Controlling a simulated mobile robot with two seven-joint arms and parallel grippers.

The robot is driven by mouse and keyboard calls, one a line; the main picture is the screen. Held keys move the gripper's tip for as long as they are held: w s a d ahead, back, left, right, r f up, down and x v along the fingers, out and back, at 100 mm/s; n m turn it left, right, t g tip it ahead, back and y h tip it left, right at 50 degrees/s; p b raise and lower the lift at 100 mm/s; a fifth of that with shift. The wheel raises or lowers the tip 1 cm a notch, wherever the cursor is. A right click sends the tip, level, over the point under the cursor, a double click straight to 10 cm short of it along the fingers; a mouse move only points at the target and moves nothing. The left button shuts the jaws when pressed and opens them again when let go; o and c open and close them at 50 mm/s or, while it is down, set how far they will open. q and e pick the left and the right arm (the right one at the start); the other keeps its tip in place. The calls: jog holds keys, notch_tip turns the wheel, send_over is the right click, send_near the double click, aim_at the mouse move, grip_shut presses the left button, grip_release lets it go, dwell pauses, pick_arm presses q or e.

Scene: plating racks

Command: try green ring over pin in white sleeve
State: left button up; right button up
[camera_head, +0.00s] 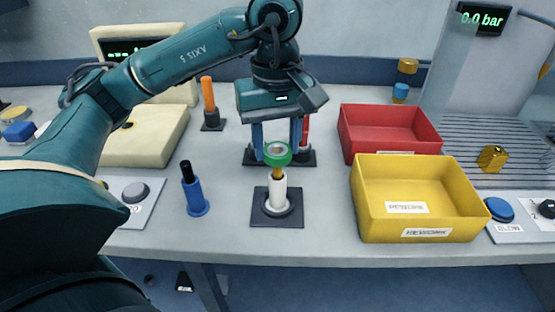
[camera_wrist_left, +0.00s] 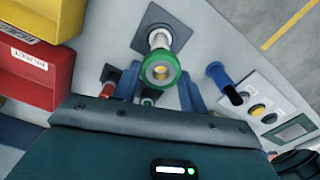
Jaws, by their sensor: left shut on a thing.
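My left gripper (camera_head: 279,145) is shut on a green ring (camera_head: 277,154), with its blue fingers either side of it. The ring is at the top of a brass-coloured pin (camera_head: 278,173), which stands in a white sleeve (camera_head: 277,190) on a dark square base (camera_head: 264,215). In the left wrist view the ring (camera_wrist_left: 161,71) shows around the pin's yellow top, with the white sleeve (camera_wrist_left: 160,39) behind it. The ring is above the sleeve and apart from it; I cannot tell how far it is over the pin. My right gripper is in neither view.
A blue post with a black top (camera_head: 193,189) stands left of the white sleeve. Behind the gripper are a red post (camera_head: 305,133) and, further left, an orange post (camera_head: 208,97). A red bin (camera_head: 349,140) and a yellow bin (camera_head: 366,222) stand to the right.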

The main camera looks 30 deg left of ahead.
pick_arm(q)
jog(key=shift+r+p, duration=1.4)
jog(key=shift+r, duration=0.65)
jog(key=shift+f, duration=0.15)
